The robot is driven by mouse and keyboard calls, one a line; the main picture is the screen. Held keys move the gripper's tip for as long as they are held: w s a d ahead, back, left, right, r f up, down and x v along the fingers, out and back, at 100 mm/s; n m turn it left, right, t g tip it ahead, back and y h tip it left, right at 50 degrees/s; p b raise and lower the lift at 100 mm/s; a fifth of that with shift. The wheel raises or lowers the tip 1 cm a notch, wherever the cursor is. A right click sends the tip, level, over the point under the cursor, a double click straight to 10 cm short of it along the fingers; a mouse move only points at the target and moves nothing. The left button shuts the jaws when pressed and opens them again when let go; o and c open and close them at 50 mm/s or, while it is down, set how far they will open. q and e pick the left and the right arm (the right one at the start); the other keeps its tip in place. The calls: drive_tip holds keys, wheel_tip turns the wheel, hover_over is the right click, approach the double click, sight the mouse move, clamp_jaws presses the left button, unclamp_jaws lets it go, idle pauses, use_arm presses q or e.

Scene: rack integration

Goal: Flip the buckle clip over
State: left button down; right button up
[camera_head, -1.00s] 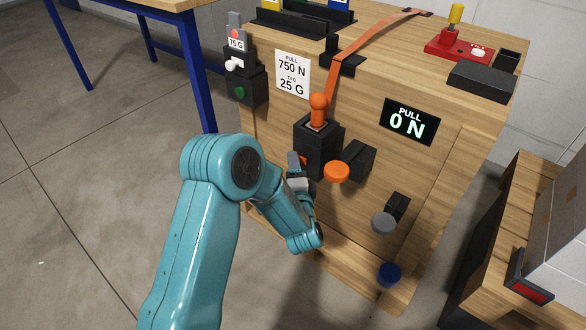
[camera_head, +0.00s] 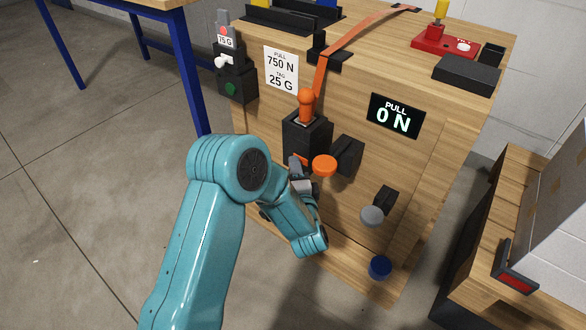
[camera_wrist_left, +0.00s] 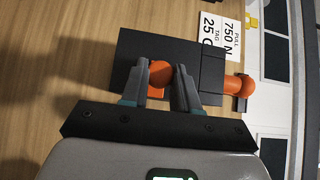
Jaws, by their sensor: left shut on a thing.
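My left gripper (camera_head: 300,172) is at the front of the black block (camera_head: 307,137) on the wooden bench. In the left wrist view its two fingers (camera_wrist_left: 160,85) are closed on either side of a round orange knob (camera_wrist_left: 160,72) on the block's face. In the head view the fingers and arm mostly hide that knob. A second orange knob on a stem (camera_head: 306,100) stands upright on top of the block and shows at the right in the left wrist view (camera_wrist_left: 241,86). An orange strap (camera_head: 345,47) runs up from there over the bench. I see no part that is clearly the buckle clip.
An orange disc (camera_head: 325,166), a grey disc (camera_head: 372,215) and a blue disc (camera_head: 380,267) stick out of the bench front. A display (camera_head: 394,117) reads 0 N; a sign (camera_head: 282,70) reads 750 N, 25 G. A switch box (camera_head: 236,85) stands left. The floor at left is clear.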

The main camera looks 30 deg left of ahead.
use_arm(q)
drive_tip(key=c, duration=1.2)
unclamp_jaws()
drive_tip(key=shift+d+f, duration=0.15)
drive_tip(key=shift+d, duration=0.2)
drive_tip(key=o, duration=0.3)
drive_tip(key=shift+p+v, duration=1.8)
drive_tip(key=shift+v, duration=6.25)
drive_tip(key=shift+s+a, duration=0.15)
